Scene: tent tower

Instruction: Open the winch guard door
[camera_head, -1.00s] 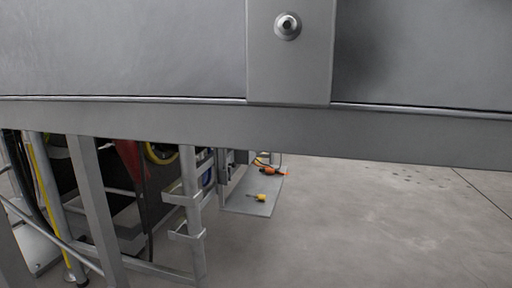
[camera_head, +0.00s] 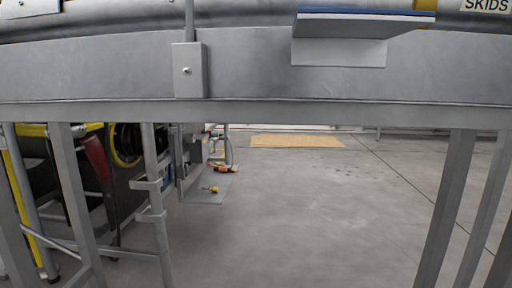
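Dark machinery (camera_head: 122,190) shows low at the left, behind grey upright posts, with a yellow ring (camera_head: 117,160) and a red part (camera_head: 97,160) on it. It may be the winch, but I cannot tell for sure. A grey post (camera_head: 156,215) with short side brackets stands in front of it. I cannot make out a winch guard door or whether one is open. Neither of my grippers is in view.
A long grey beam (camera_head: 300,113) and panel (camera_head: 250,65) cross close ahead, with a bolted box (camera_head: 188,72) and a shelf (camera_head: 340,52). Grey legs (camera_head: 445,215) stand at right. A plate (camera_head: 190,193) with small tools lies beyond. Concrete floor (camera_head: 320,220) between is clear.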

